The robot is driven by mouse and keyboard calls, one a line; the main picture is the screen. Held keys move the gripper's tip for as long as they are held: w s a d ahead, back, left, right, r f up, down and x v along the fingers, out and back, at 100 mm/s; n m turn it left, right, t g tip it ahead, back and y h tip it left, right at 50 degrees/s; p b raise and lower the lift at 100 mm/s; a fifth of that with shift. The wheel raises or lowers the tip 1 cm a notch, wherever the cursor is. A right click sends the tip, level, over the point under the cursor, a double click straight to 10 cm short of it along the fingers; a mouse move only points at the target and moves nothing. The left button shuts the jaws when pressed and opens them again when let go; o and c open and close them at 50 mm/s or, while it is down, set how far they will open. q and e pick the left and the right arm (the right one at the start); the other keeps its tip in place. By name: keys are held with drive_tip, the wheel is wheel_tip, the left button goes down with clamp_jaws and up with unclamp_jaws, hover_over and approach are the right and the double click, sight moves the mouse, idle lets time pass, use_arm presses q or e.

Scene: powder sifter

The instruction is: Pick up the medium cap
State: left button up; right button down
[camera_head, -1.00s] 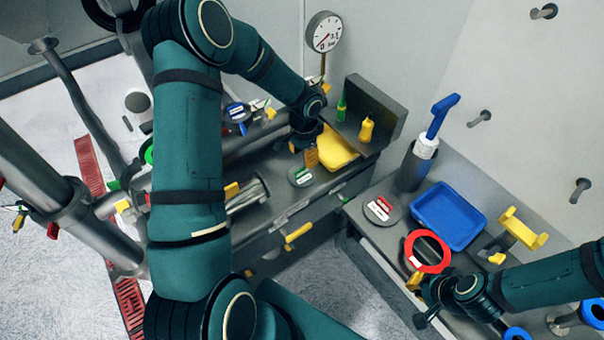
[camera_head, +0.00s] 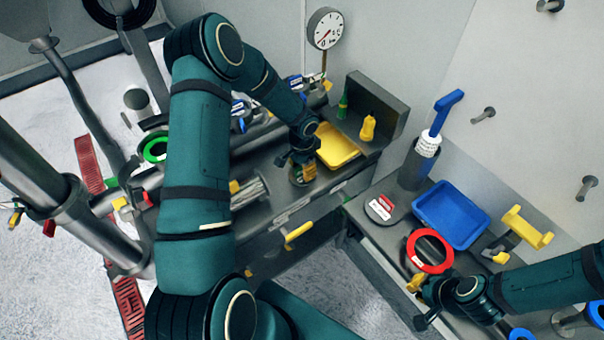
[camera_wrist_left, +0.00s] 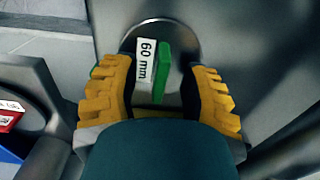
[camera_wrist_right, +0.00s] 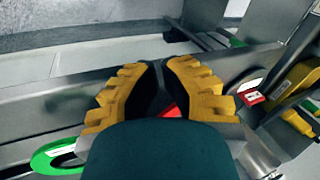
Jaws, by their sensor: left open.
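The medium cap, a round metal disc with a green upright handle (camera_wrist_left: 162,75) and a white "60 mm" label, lies flat on the left bench. My left gripper (camera_head: 302,171) is over it and mostly hides it in the head view. In the left wrist view, the fingers of my left gripper (camera_wrist_left: 163,92) are open, one on each side of the handle, with gaps visible. My right gripper (camera_head: 420,288) is beside the red ring (camera_head: 430,251) over the right bench. In the right wrist view its fingertips are close together; whether they hold anything is unclear.
A yellow tray (camera_head: 336,147) is just right of my left gripper, with a yellow bottle (camera_head: 367,128) behind it. A red-labelled cap (camera_head: 380,208) and a blue tray (camera_head: 451,214) are on the right bench. A gap separates the benches.

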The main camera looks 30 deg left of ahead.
use_arm(q)
clamp_jaws()
